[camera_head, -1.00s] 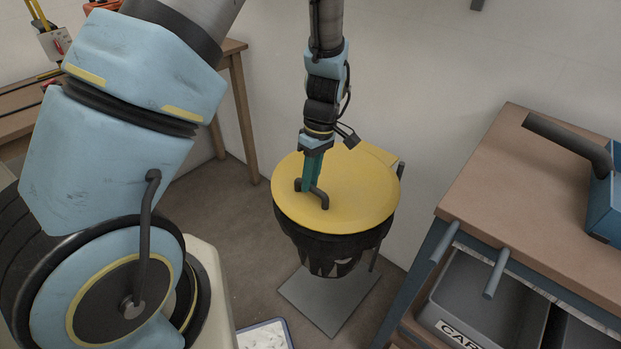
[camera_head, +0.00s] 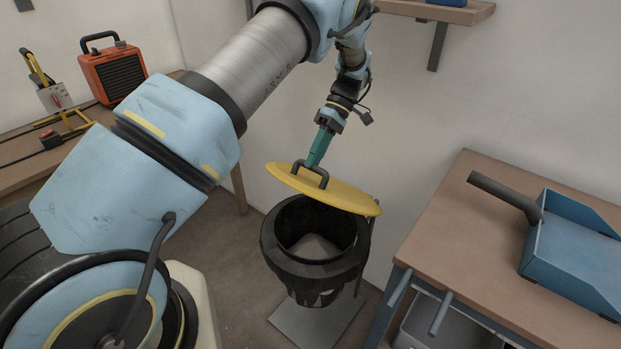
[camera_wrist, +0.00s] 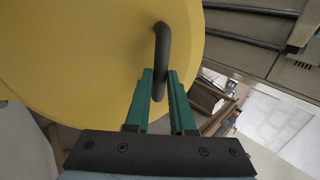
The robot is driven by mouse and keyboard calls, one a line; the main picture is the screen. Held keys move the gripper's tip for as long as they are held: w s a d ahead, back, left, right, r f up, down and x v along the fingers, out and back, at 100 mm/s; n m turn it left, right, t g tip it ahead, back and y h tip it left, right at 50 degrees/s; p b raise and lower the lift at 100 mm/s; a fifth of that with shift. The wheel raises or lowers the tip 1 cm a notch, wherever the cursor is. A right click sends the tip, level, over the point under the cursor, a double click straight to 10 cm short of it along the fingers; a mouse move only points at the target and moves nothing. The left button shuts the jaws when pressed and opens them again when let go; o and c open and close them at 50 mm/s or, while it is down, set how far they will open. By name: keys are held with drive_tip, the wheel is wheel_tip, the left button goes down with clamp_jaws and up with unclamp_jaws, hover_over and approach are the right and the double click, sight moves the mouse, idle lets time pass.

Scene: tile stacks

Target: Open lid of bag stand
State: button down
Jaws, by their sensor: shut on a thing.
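The bag stand (camera_head: 314,262) has a black ring and a grey base plate on the floor. Its round yellow lid (camera_head: 340,194) is tilted up above the ring, and the opening shows beneath it. My gripper (camera_head: 312,166) is shut on the dark lid handle (camera_head: 322,177). In the wrist view, the green fingers of my gripper (camera_wrist: 159,80) close around the handle (camera_wrist: 161,50), and the yellow lid (camera_wrist: 85,55) fills the upper left. The lid's far right edge is near the rear post of the stand.
A brown workbench (camera_head: 500,225) with a blue tray (camera_head: 575,250) stands at the right, a grey bar sticking out over it. An orange heater (camera_head: 113,72) sits on the left bench. A wall shelf (camera_head: 440,10) hangs at the top. A wall is close behind the stand.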

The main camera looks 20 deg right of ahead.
drive_tip(key=w+d+r, duration=0.3)
drive_tip(key=d+r, duration=0.1)
drive_tip(key=d, duration=0.2)
drive_tip(key=shift+w+d, duration=0.25)
drive_tip(key=shift+d, duration=0.15)
idle(0.3)
drive_tip(key=c, duration=0.9)
unclamp_jaws()
drive_tip(key=shift+w+d, duration=0.1)
drive_tip(key=shift+d, duration=0.05)
drive_tip(key=shift+o, duration=0.7)
drive_tip(key=shift+r, duration=0.15)
drive_tip(key=shift+r, duration=0.1)
